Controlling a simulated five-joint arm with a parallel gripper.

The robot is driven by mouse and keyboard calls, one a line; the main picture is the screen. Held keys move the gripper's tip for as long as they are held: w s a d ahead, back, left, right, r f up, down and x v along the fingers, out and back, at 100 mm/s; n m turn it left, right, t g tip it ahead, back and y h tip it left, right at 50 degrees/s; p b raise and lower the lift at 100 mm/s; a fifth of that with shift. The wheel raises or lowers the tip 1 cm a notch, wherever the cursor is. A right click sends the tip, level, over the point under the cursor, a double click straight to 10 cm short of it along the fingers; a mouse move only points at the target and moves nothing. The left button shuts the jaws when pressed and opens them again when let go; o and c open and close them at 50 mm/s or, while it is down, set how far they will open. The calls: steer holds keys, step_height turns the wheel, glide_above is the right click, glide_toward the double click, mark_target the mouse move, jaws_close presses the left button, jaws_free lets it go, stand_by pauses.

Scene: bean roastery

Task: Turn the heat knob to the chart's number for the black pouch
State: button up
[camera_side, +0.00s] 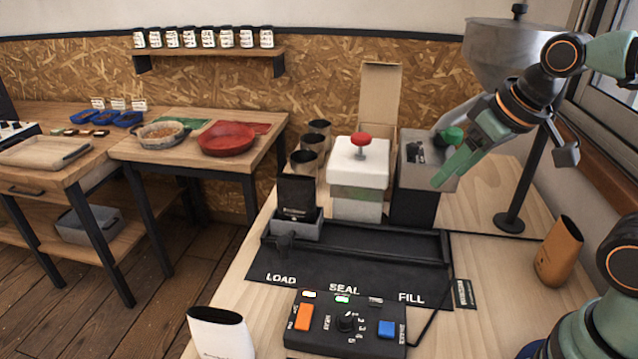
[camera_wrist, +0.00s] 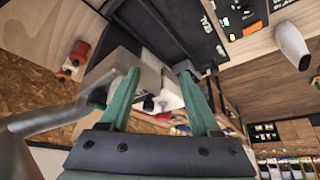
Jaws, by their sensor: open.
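The heat knob (camera_side: 347,323) is a small black dial ringed by white numbers on the black control box (camera_side: 322,340) at the front of the bench. Its pointer is too small to read. The black pouch (camera_side: 297,196) stands upright in a grey carriage (camera_side: 296,229) at the LOAD end of the track. A small dark card (camera_side: 465,293), possibly the chart, lies right of the mat; its writing is unreadable. My gripper (camera_side: 442,178) is open and empty, raised near the filling machine, well away from the knob. Its two green fingers also show apart in the wrist view (camera_wrist: 160,76).
The box also has an orange button (camera_side: 304,317) and a blue button (camera_side: 386,329). A white pouch (camera_side: 220,334) stands front left and a tan pouch (camera_side: 558,251) at right. The white sealer (camera_side: 359,178) with a red knob and the filling machine (camera_side: 416,190) stand behind the track.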

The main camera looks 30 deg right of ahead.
steer(key=w+a+f+n+g, duration=0.2)
steer(key=a+f+n+g, duration=0.15)
steer(key=a, duration=0.75)
steer(key=n+g, duration=0.1)
steer(key=g, duration=0.1)
glide_toward(345, 317)
step_height(345, 317, down, 9)
steer(key=shift+r, duration=0.15)
jaws_close()
